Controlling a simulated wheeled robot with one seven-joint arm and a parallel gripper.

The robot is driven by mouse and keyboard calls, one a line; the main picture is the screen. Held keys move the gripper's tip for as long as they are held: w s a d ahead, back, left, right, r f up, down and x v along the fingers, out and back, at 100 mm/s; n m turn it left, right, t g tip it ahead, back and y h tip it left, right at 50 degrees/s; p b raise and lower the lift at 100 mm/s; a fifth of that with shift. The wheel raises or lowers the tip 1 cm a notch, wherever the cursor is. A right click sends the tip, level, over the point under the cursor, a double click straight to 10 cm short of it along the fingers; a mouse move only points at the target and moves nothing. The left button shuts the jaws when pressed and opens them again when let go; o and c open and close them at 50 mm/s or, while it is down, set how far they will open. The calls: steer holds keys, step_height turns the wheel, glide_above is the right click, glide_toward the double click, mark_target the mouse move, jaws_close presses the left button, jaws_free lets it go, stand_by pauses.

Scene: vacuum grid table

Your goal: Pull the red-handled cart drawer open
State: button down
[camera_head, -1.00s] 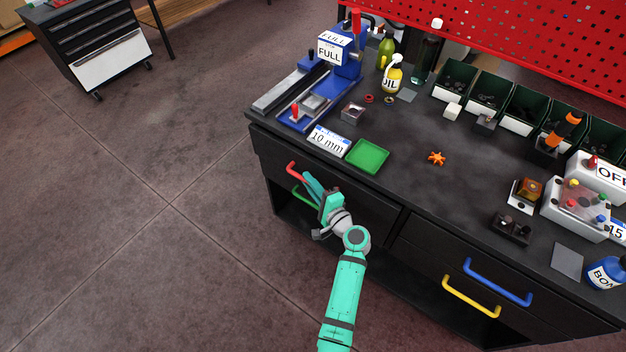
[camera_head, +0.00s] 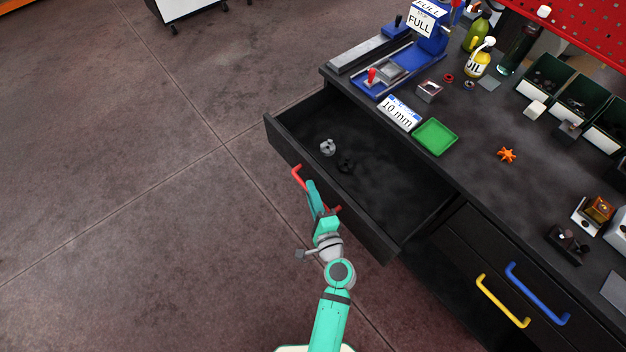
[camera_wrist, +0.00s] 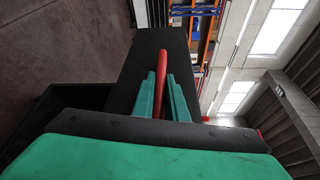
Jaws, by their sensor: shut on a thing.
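The red handle (camera_head: 299,178) is on the front of the black drawer (camera_head: 283,150), which stands well out from the cart. My gripper (camera_head: 312,190) is at this handle, with its teal fingers shut on it. In the wrist view the red handle (camera_wrist: 162,72) runs between the two fingers of my gripper (camera_wrist: 163,90). The middle of the handle is hidden by my fingers in the head view. Inside the drawer lie a small grey part (camera_head: 327,147) and a dark part (camera_head: 345,165).
The cart top (camera_head: 470,180) holds a green tray (camera_head: 435,136), a 10 mm sign (camera_head: 399,113), a blue vise-like device (camera_head: 400,68) and an orange star-shaped piece (camera_head: 507,155). Blue (camera_head: 537,295) and yellow (camera_head: 502,302) handles are at the right.

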steer(key=shift+s+a, duration=0.45)
steer(key=shift+a, duration=0.2)
steer(key=shift+s+a, duration=0.45)
steer(key=shift+a, duration=0.15)
steer(key=c, duration=1.8)
jaws_free()
steer(key=shift+o, duration=0.2)
steer(key=v, duration=1)
steer(key=shift+s+d, duration=0.2)
steer(key=shift+s, duration=0.2)
steer(key=shift+w, duration=0.1)
